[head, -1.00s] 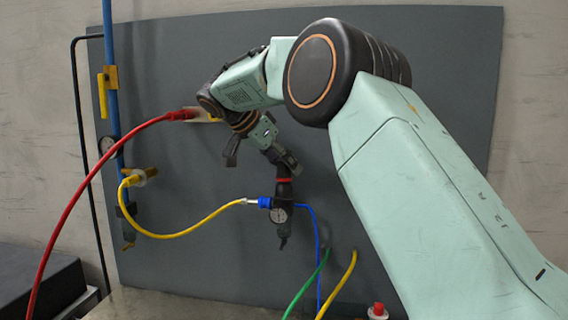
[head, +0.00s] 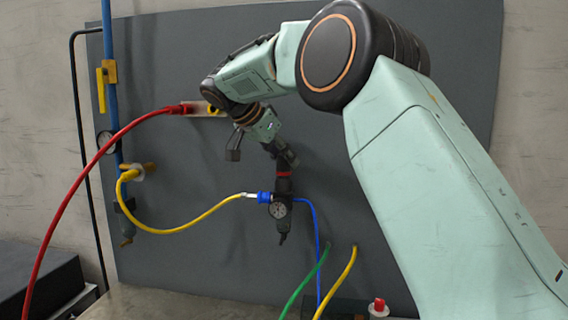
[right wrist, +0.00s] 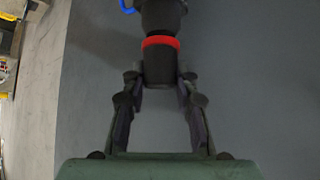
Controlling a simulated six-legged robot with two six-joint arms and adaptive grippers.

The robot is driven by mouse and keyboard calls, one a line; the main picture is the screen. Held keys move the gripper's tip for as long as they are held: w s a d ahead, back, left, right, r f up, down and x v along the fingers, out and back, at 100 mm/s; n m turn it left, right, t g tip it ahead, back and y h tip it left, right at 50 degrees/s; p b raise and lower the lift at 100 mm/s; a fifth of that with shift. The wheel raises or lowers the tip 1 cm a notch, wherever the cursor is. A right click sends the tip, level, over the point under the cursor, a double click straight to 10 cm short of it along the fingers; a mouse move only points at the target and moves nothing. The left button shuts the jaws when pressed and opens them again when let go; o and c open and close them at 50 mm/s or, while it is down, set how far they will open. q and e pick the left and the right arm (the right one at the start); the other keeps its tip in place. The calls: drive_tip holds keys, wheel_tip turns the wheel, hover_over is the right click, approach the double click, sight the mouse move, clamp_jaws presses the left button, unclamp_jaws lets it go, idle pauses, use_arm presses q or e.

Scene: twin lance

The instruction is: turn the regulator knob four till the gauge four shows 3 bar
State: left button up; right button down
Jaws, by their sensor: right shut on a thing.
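The regulator (head: 284,188) hangs on the grey panel, with a red ring and a small round white-faced gauge (head: 278,210) below the ring. The gauge needle is too small to read. The dark knob is above the red ring in the head view and mostly hidden there by my fingers. In the right wrist view the knob (right wrist: 159,67) stands between the fingertips, beside the red ring. My right gripper (head: 283,161) is shut on the knob from above, and its fingers also show in the right wrist view (right wrist: 160,82). My left gripper is not in view.
A yellow hose (head: 185,232) and a thin blue tube (head: 316,240) join the regulator. A red hose (head: 75,190) arcs up to a panel fitting. A blue pipe (head: 110,90) with a yellow valve handle stands left. The panel (head: 430,40) right of the regulator is bare.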

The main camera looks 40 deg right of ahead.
drive_tip(key=n+t+b, duration=0.1)
drive_tip(key=b, duration=0.1)
drive_tip(key=n+t+b, duration=0.1)
drive_tip(key=n+b, duration=0.1)
drive_tip(key=shift+f+t+y, duration=0.2)
drive_tip(key=shift+t+y, duration=0.1)
drive_tip(key=shift+t, duration=0.1)
drive_tip(key=shift+n+t+y+b, duration=0.3)
drive_tip(key=shift+n+t+b, duration=0.4)
drive_tip(key=shift+n+b, duration=0.4)
drive_tip(key=shift+r+n+t+y, duration=0.1)
drive_tip(key=shift+n+t+y, duration=0.35)
drive_tip(key=shift+n, duration=0.45)
drive_tip(key=n+t+y+b, duration=0.1)
drive_tip(key=n+t+y, duration=0.1)
drive_tip(key=n, duration=0.1)
drive_tip(key=shift+n, duration=0.3)
drive_tip(key=shift+n+t+y+b, duration=0.25)
drive_tip(key=shift+n+y+b, duration=0.1)
drive_tip(key=shift+n+b, duration=0.25)
drive_tip(key=shift+n+t+y+b, duration=0.3)
drive_tip(key=shift+n+y+b, duration=0.4)
drive_tip(key=shift+n+b, duration=0.25)
drive_tip(key=shift+r, duration=0.1)
drive_tip(key=c, duration=1)
unclamp_jaws()
